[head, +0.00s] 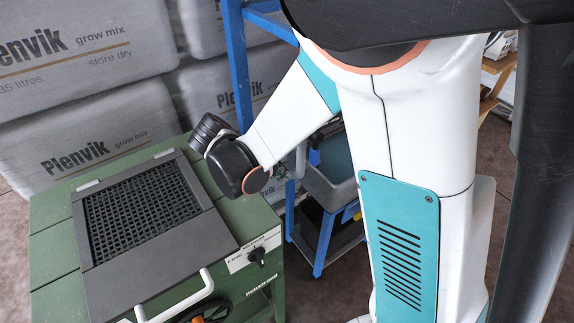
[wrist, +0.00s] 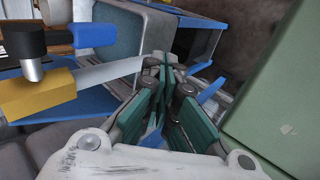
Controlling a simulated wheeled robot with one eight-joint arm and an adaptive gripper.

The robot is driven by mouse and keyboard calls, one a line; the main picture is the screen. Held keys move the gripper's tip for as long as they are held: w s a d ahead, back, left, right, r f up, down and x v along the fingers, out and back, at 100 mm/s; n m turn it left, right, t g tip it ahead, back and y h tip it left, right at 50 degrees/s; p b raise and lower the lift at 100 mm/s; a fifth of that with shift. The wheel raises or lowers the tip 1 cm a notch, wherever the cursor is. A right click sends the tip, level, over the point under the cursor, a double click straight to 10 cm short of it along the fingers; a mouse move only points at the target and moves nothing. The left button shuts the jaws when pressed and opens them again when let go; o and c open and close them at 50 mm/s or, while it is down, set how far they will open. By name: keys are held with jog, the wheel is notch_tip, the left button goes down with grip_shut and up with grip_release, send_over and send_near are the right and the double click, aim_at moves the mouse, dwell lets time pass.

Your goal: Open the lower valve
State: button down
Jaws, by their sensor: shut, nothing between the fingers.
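The green soil mixer (head: 60,225) stands at the lower left of the head view, with a dark grated lid on top. A plain green panel, probably its side, fills the right of the wrist view (wrist: 275,100). My gripper (wrist: 163,64) is shut and empty in the wrist view, its teal-padded fingers together, apart from that panel. In the head view my wrist hides most of it. At the left of the wrist view is a yellow piece (wrist: 38,95) beside a black-and-silver part and a blue piece (wrist: 95,35). I cannot identify the lower valve in either view.
A blue-framed rack (head: 238,65) with a grey bin (head: 330,190) stands right of the mixer, close to my arm. Grey Plenvik sacks (head: 70,70) are stacked behind. A white handle (head: 180,303) and a black knob (head: 257,254) project from the mixer.

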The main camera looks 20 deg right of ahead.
aim_at(256, 191)
jog(key=a, duration=0.2)
jog(key=s+a, duration=0.1)
jog(key=a, duration=0.1)
jog(key=s+a+p, duration=0.1)
jog(key=a, duration=0.2)
jog(key=shift+a, duration=0.1)
